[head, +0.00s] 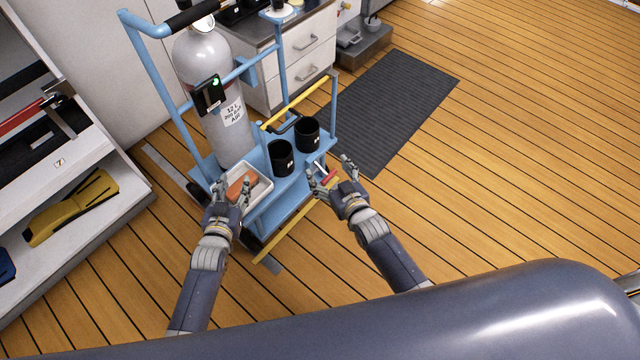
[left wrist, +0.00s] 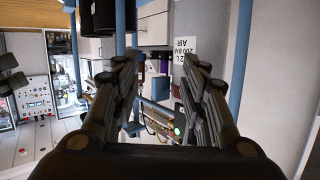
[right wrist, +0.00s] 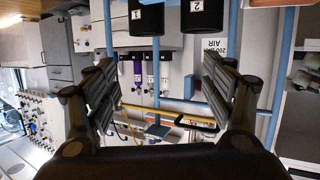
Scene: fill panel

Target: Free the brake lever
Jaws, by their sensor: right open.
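A blue trolley (head: 262,213) stands in front of me, carrying a grey gas cylinder (head: 203,58). A small red part (head: 329,178), possibly the brake lever, shows low at the trolley's right end, partly hidden by my right gripper. My right gripper (head: 333,172) is open beside it, and its spread fingers show in the right wrist view (right wrist: 160,95) with nothing held between them. My left gripper (head: 228,192) is at the white tray (head: 263,190) on the trolley; its fingers are apart and empty in the left wrist view (left wrist: 158,85). An orange-brown object (head: 240,186) lies in the tray.
Two black cups (head: 281,157) (head: 307,134) stand on the trolley deck near a yellow bar (head: 298,103). A shelf with a yellow item (head: 72,208) is on the left. Drawers (head: 305,40) stand behind. A dark mat (head: 400,105) and open plank floor lie to the right.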

